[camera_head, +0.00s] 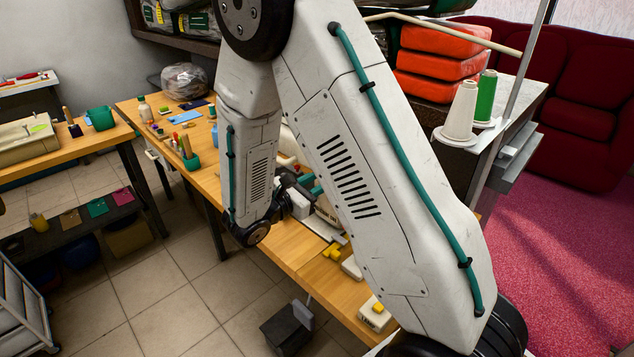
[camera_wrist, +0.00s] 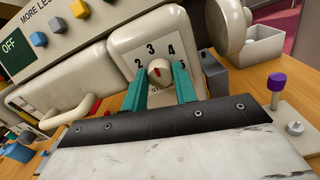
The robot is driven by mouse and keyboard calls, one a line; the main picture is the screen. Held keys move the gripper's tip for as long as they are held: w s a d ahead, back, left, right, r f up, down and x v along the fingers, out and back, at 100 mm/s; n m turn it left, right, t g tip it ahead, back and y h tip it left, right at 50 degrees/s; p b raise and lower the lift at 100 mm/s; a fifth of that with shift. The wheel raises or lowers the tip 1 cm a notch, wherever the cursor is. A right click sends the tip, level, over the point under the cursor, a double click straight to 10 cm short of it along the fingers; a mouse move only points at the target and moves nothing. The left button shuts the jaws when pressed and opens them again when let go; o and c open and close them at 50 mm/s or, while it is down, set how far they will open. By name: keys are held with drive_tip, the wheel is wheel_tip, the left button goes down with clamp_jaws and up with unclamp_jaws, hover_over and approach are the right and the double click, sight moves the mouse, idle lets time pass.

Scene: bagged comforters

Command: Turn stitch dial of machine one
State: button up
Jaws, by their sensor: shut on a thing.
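The stitch dial (camera_wrist: 160,70) is a small cream knob with a red pointer, on the cream front panel of the sewing machine (camera_wrist: 128,36). The numbers 2, 3, 4 and 5 stand around it, and the pointer is near the upper middle of the scale. My gripper (camera_wrist: 160,78), with two teal fingers, is shut on the dial, one finger on each side. The fingers cover part of the lettering below the dial. In the head view my arm hides most of the machine and the dial.
A handwheel (camera_wrist: 229,25) is to the right of the panel. A purple-topped post (camera_wrist: 276,84) stands at the right. Coloured buttons (camera_wrist: 80,9) and an OFF panel (camera_wrist: 14,49) are at upper left. The wooden table (camera_head: 285,243) carries small items.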

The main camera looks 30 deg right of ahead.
drive_tip(key=shift+n, duration=0.3)
drive_tip(key=n, duration=0.4)
drive_tip(key=shift+f+n, duration=0.1)
drive_tip(key=shift+n, duration=2.5)
drive_tip(key=o, duration=1)
drive_tip(key=shift+c, duration=0.2)
drive_tip(key=s+a, duration=0.1)
drive_tip(key=a, duration=0.6)
drive_tip(key=shift+s+a, duration=0.2)
drive_tip(key=shift+a, duration=0.1)
